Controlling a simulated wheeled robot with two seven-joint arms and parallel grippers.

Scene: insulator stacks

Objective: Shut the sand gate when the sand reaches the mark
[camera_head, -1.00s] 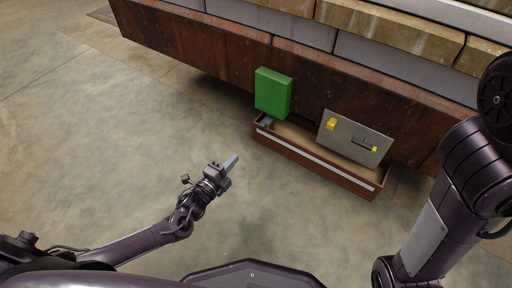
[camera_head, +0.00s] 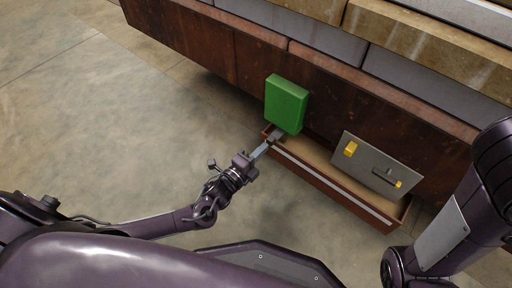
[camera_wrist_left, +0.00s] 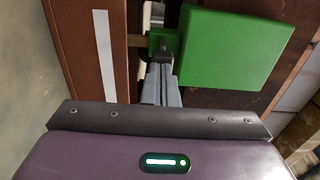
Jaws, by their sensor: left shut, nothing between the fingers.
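A green block (camera_head: 286,103) stands at the left end of a low brown trough (camera_head: 322,188) with a pale stripe along its front. Tan sand-coloured material (camera_head: 315,160) lies in the trough. My left gripper (camera_head: 271,140) is shut and empty, its tips at the trough's left end just below the green block. In the left wrist view, the closed fingers (camera_wrist_left: 161,70) point at a small green part beside the green block (camera_wrist_left: 233,47); I cannot tell whether they touch. The pale stripe (camera_wrist_left: 104,55) shows at left. Which part is the sand gate is unclear. My right gripper is out of view.
A grey panel (camera_head: 365,165) with a yellow piece and a dark handle leans over the trough's right part. A rusty brown wall (camera_head: 210,52) with stone-like blocks above stands behind. The floor at left (camera_head: 90,110) is clear.

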